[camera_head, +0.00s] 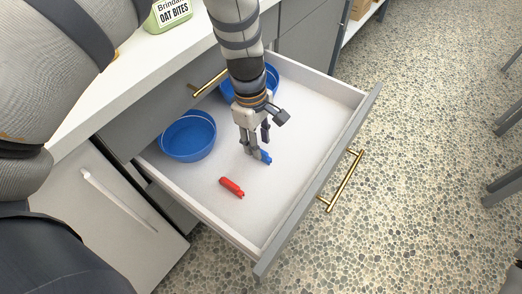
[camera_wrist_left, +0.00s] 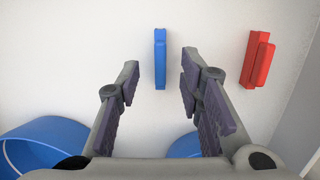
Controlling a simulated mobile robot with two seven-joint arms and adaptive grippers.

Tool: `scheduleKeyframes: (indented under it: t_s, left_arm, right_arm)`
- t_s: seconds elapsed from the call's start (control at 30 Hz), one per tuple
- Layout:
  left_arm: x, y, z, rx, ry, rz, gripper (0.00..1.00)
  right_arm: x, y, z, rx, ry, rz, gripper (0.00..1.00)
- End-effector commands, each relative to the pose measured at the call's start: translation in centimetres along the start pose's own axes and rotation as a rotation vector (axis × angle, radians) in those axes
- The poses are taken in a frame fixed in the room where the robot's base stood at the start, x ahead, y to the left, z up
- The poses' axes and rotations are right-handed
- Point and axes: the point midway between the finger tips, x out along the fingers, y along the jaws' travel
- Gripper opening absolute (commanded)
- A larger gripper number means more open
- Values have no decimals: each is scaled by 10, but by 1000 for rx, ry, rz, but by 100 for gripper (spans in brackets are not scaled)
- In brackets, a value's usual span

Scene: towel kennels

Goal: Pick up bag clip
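A small blue clip (camera_head: 265,157) lies on the white floor of the open drawer, partly hidden by my left gripper (camera_head: 257,148) in the head view. A red clip (camera_head: 231,187) lies nearer the drawer's front left. In the left wrist view the blue clip (camera_wrist_left: 160,58) shows upright between and just beyond the open fingers (camera_wrist_left: 160,72), with nothing held. The red clip (camera_wrist_left: 257,60) lies to the right of the fingers there. I cannot tell the exact height of the fingers above the drawer floor. My right gripper is not in view.
Two blue bowls stand in the drawer, one at the left (camera_head: 187,136) and one at the back (camera_head: 262,88), partly behind my arm. The drawer's walls (camera_head: 312,76) surround the clips. A green oat bites container (camera_head: 170,14) stands on the counter. The drawer's right side is clear.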

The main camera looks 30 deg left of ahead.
Motion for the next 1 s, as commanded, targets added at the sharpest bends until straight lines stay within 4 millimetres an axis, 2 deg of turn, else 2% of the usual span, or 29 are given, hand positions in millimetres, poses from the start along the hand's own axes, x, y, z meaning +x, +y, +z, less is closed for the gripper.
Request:
scheduleKeyframes:
  t_s: [0.1, 0.23, 0.43, 0.57, 0.6, 1.0]
  left_arm:
    - [26, -3, -1, 0, -2, -5, 34]
    - [39, -2, -1, -1, -1, -3, 34]
    - [38, -1, -1, 0, -1, 0, 34]
    - [38, -1, -1, 0, 0, 0, 4]
    - [38, -1, -1, 0, 0, 0, 0]
    - [34, -1, 0, 1, 0, 1, 0]
  right_arm:
    - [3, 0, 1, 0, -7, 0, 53]
    - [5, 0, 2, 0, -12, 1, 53]
    - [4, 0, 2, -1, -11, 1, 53]
    - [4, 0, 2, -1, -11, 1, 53]
    - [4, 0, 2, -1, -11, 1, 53]
    - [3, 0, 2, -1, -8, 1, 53]
